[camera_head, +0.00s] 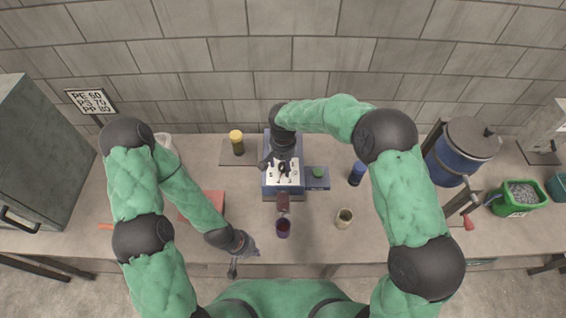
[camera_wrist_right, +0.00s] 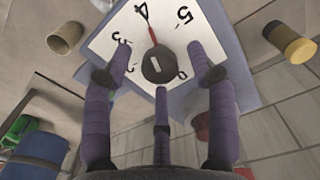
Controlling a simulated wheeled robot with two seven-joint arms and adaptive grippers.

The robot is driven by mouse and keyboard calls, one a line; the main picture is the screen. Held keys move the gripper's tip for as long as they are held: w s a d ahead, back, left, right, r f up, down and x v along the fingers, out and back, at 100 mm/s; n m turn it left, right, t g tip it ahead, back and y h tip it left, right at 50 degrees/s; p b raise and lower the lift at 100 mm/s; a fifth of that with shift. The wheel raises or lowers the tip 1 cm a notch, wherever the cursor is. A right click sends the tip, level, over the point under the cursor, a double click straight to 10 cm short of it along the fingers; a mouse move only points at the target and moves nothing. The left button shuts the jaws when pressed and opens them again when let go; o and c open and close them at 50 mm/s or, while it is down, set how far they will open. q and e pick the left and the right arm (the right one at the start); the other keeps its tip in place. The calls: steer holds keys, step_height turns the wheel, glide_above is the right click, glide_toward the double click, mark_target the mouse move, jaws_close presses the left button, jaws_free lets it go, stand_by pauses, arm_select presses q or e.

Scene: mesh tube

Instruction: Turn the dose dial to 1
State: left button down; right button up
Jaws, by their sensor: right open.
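The dose dial is a dark round knob (camera_wrist_right: 160,66) on a white numbered face. A red pointer on the knob's side points up, close to the 4. The white face (camera_head: 294,178) also shows in the head view, on the front of a blue machine (camera_head: 270,140). My right gripper (camera_head: 280,162) is over the face. In the right wrist view its purple fingers (camera_wrist_right: 160,78) are spread around the knob, with gaps, holding nothing. My left gripper (camera_head: 244,262) is low near the table's front edge, fingers apart and empty.
A blue drum (camera_head: 452,160) and green bin (camera_head: 518,204) stand far right.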

steer(key=shift+f, duration=0.1)
steer(key=c, duration=1.1)
steer(key=shift+c, duration=0.2)
